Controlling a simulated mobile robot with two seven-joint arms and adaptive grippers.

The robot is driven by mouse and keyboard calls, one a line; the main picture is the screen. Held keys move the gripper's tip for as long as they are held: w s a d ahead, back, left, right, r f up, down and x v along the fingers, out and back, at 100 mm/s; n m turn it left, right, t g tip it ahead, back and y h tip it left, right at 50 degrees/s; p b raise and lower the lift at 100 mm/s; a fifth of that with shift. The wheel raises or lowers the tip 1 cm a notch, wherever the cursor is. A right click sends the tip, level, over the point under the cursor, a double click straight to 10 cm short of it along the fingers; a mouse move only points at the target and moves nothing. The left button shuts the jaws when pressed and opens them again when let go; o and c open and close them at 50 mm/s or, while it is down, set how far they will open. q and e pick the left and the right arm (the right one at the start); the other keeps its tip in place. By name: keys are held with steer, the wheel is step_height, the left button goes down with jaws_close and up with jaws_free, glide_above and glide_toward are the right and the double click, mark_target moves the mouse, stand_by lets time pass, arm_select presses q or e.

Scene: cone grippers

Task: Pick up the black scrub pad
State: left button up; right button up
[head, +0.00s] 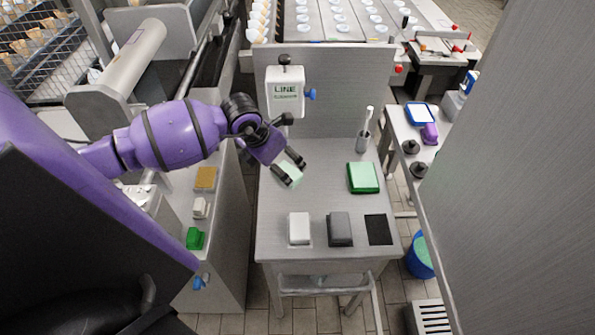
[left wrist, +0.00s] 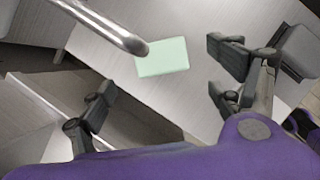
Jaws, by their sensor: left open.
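The black scrub pad (head: 378,229) looks like a thin flat black square, lying at the front right of the metal table (head: 275,243) in the head view. My left gripper (head: 295,173) is open and empty above the left middle of the table, behind and to the left of the black pad and apart from it. A pale green flat piece (left wrist: 163,57) lies beyond the open fingers in the left wrist view; it is partly hidden behind the gripper in the head view. I cannot make out the black pad in the left wrist view. My right gripper is not in view.
A white block (head: 299,227) and a dark grey block (head: 340,228) stand in a row left of the black pad. A holder with a brush (head: 364,139) stands at the back right. A grey panel (head: 510,160) rises at the right.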

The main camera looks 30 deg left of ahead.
mark_target(287, 171)
arm_select(q)
steer(key=x, duration=0.6)
steer(key=shift+w, duration=0.15)
steer(key=c, duration=1)
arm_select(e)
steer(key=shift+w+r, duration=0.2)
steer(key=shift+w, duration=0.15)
arm_select(q)
step_height(287, 171, up, 4)
steer(key=shift+w+f+p, duration=0.1)
steer(key=shift+w+p, duration=0.05)
steer(key=shift+p, duration=0.6)
steer(key=s+d+r, duration=0.2)
steer(key=s+r, duration=0.2)
steer(key=s, duration=0.2)
steer(key=s+d+r, duration=0.3)
steer(key=s+r, duration=0.2)
steer(key=s, duration=0.2)
steer(key=shift+d, duration=0.35)
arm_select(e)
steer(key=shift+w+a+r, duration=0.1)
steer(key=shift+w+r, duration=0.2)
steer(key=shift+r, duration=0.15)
arm_select(q)
steer(key=shift+s+r, duration=0.1)
